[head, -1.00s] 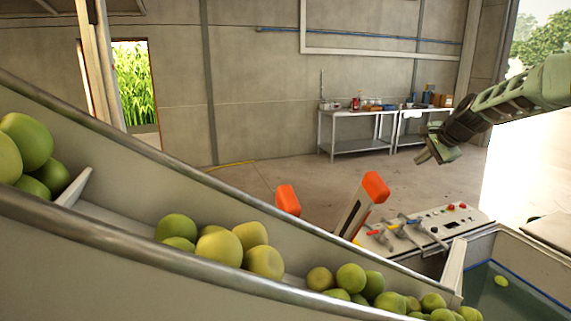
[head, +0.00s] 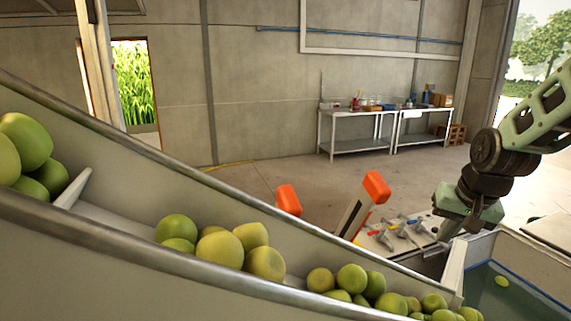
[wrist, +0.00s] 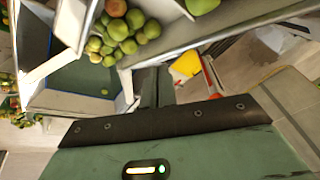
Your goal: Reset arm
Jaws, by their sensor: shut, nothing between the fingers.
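My gripper (head: 449,230) is at the right of the head view, pointing down. It is shut and holds nothing. It hangs over or in front of the right part of the control panel (head: 385,240), which has small coloured levers, and hides that part. I cannot tell whether it touches the panel. In the wrist view, my gripper's dark fingers (wrist: 157,88) show close together beyond its green body.
A metal chute (head: 130,150) with green apples (head: 232,246) slopes down to a water tank (head: 530,290) at lower right. Two orange-topped levers (head: 288,200) stand behind the chute. Workbenches (head: 355,146) stand along the far wall. The floor between is clear.

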